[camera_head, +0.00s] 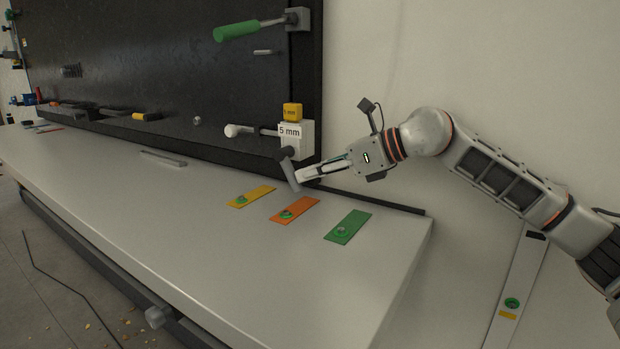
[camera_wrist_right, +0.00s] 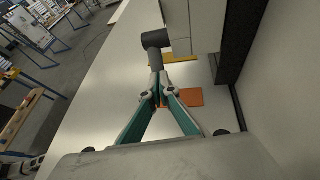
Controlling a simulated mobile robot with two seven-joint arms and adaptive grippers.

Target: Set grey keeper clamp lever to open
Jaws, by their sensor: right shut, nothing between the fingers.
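The grey lever (camera_head: 289,168) hangs from the white block marked "5 mm" (camera_head: 295,139) at the panel's lower right corner. Its handle points down and slightly right. It also shows in the wrist view as a dark grey knob and stem (camera_wrist_right: 155,48), just beyond my fingertips. My right gripper (camera_head: 301,175) comes in from the right, with its fingers shut and empty. Its fingertips (camera_wrist_right: 156,90) are at the lower end of the lever, beside it or against it; I cannot tell whether they touch. My left gripper is not in view.
A yellow block (camera_head: 292,112) sits on top of the white block. A white-knobbed lever (camera_head: 235,131) and a green-handled lever (camera_head: 237,31) are on the black panel. Yellow (camera_head: 252,196), orange (camera_head: 295,209) and green (camera_head: 347,226) plates lie on the bench (camera_head: 240,270). The bench front is clear.

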